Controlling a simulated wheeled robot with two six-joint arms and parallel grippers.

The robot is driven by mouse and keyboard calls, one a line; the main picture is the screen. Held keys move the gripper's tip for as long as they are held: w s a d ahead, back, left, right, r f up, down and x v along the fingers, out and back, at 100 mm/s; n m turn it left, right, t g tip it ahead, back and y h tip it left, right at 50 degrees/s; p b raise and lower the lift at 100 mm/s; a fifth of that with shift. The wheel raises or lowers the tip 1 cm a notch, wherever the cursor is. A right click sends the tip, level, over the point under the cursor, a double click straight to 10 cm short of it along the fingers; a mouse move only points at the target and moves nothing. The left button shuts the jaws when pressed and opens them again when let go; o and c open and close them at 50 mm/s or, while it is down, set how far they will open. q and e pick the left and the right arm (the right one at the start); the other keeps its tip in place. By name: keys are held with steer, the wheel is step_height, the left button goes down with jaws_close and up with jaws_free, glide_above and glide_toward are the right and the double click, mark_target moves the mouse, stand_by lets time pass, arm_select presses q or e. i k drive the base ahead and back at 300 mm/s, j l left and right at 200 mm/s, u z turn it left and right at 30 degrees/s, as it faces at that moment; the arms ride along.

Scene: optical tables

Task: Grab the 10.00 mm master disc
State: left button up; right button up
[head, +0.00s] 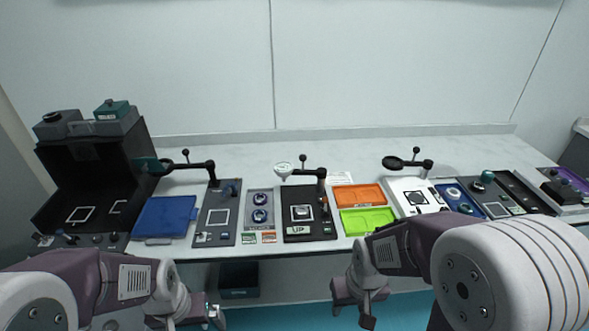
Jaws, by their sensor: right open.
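No label reading 10.00 mm is legible, so I cannot tell which piece is the master disc. Two dark round pieces with pale centres, an upper one (260,198) and a lower one (260,215), sit in a narrow grey holder (249,226) left of the dial gauge (283,170). The gauge stands over a black base (290,218) with a small pale block on it. My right gripper (353,307) is open and empty, below the table's front edge. My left gripper (200,318) is low at the bottom, also in front of the table; its jaws are unclear.
Orange (358,196) and green (368,220) trays lie right of the gauge. A blue mat (165,214) and a black hooded station (95,165) are left. Arm-mounted fixtures overhang the table (340,158). More stations crowd the right. The back strip is clear.

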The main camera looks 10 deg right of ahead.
mark_target(301, 212)
steer(key=l+u, duration=1.15)
steer(key=k+l+u, duration=0.2)
steer(key=u, duration=0.2)
steer(key=l, duration=0.15)
